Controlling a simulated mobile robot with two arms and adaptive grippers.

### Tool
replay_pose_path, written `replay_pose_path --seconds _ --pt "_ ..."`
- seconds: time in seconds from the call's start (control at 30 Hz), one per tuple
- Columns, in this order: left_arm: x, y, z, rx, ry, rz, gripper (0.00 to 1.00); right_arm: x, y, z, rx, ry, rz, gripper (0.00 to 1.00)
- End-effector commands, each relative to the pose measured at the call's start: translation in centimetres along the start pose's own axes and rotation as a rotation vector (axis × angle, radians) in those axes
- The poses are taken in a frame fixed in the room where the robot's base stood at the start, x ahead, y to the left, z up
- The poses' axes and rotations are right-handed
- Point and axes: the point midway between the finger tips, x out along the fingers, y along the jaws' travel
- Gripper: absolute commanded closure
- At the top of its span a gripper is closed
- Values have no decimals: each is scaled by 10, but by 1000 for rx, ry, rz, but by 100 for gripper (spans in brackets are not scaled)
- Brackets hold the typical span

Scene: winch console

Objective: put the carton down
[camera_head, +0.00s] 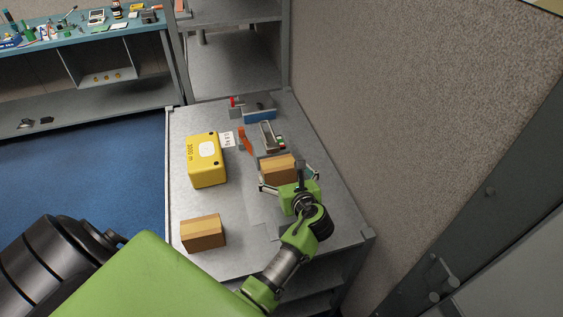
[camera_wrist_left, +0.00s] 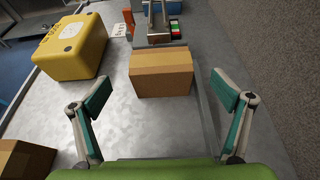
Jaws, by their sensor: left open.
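A brown cardboard carton (camera_head: 278,168) sits upright on the grey metal table (camera_head: 215,262), towards its right side. My left gripper (camera_head: 290,181) is open just on the near side of it. In the left wrist view the same carton (camera_wrist_left: 161,72) is centred beyond the two spread fingers (camera_wrist_left: 161,82), with a gap on each side and nothing held. A second brown carton (camera_head: 203,232) stands at the table's near left; part of it shows in the wrist view (camera_wrist_left: 22,160). My right gripper is not in view.
A yellow case (camera_head: 206,160) stands at the table's left. Behind the near carton are an orange part (camera_head: 246,141), a grey device with coloured buttons (camera_head: 270,136) and a blue item (camera_head: 260,115). A wall (camera_head: 400,110) runs along the right. The table's front middle is clear.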

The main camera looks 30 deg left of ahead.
Motion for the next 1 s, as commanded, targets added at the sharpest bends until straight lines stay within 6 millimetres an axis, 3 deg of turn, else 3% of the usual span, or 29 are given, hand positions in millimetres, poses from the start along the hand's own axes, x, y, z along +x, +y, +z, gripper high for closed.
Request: replay_pose_path --seconds 0.03,0.1,0.4,1.0 --pt "-13 0 5 2 3 -1 7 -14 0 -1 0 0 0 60" --pt "-25 0 5 3 3 -1 7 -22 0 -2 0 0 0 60" --pt "-58 0 1 1 1 0 7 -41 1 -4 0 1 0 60" --pt "-61 0 0 0 0 0 7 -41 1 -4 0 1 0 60"
